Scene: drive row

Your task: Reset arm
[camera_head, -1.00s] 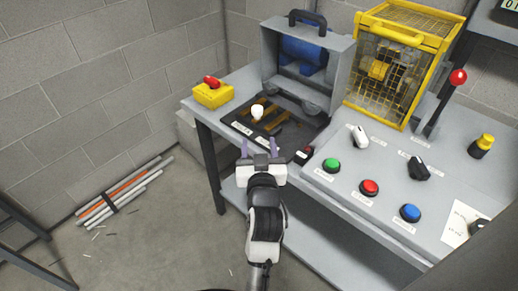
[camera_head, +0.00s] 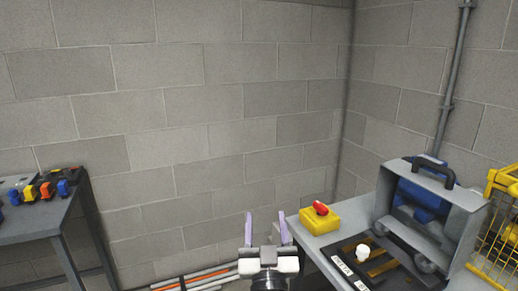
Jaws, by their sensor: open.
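My gripper (camera_head: 265,228) is at the bottom middle of the head view, with two pale purple fingers pointing up and spread apart. Nothing is between the fingers. The gripper is just left of the workbench (camera_head: 313,243) in the picture, in front of the block wall. Most of my arm below the gripper is out of the frame.
On the bench are a yellow box with a red top (camera_head: 320,217), a grey case with a blue item inside (camera_head: 430,212), a white knob (camera_head: 363,251) and part of a yellow cage (camera_head: 497,225). A second table (camera_head: 35,222) with coloured items stands left. Pipes (camera_head: 205,278) lie on the floor.

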